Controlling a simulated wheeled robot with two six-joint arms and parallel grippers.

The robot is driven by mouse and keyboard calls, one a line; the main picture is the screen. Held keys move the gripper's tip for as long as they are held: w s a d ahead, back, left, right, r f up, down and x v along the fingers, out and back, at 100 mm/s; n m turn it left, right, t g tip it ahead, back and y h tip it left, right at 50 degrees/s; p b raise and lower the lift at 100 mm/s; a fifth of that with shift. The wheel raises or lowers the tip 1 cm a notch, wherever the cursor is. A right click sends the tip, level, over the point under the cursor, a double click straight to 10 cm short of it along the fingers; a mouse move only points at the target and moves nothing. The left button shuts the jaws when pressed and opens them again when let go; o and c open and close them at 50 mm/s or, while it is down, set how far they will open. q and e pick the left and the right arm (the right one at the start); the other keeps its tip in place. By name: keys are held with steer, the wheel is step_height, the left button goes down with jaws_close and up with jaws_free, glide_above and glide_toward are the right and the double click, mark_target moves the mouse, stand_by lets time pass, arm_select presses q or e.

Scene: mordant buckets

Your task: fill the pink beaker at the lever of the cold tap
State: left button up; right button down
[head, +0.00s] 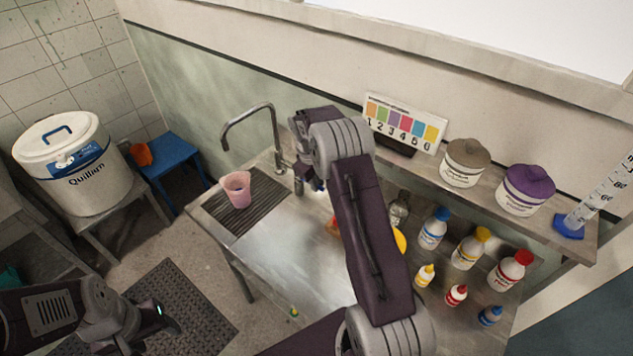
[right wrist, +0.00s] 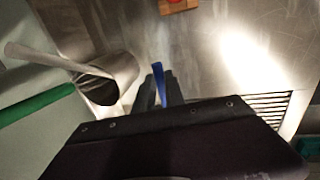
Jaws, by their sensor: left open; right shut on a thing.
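The pink beaker (head: 237,188) stands upright on the dark ribbed drain (head: 250,205), under the spout end of the metal tap (head: 249,113). I cannot make out a water stream or the level inside it. My right gripper (right wrist: 159,88) is shut on the blue lever (right wrist: 159,78), which rises between its fingers in the right wrist view. A shiny metal cylinder (right wrist: 112,78) is beside it there. In the head view my right arm largely hides the lever. My left gripper (head: 168,318) is open and empty at the lower left, away from the bench.
Several bottles with coloured caps (head: 468,248) stand to the right on the steel bench (head: 290,250). The shelf behind holds lidded jars (head: 464,162) and a colour chart (head: 404,122). A white bucket (head: 80,170) and a blue stool (head: 166,152) stand at left.

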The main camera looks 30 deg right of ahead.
steer(key=shift+w+r, duration=0.1)
steer(key=shift+r, duration=0.05)
steer(key=a+m, duration=0.2)
steer(key=m, duration=0.1)
steer(key=shift+a+p, duration=0.1)
steer(key=shift+p, duration=0.3)
steer(key=c, duration=1.4)
jaws_free()
steer(key=shift+s, duration=0.2)
steer(key=shift+g, duration=0.3)
step_height(320, 180, up, 9)
steer(key=a+b, duration=0.1)
steer(key=a, duration=0.1)
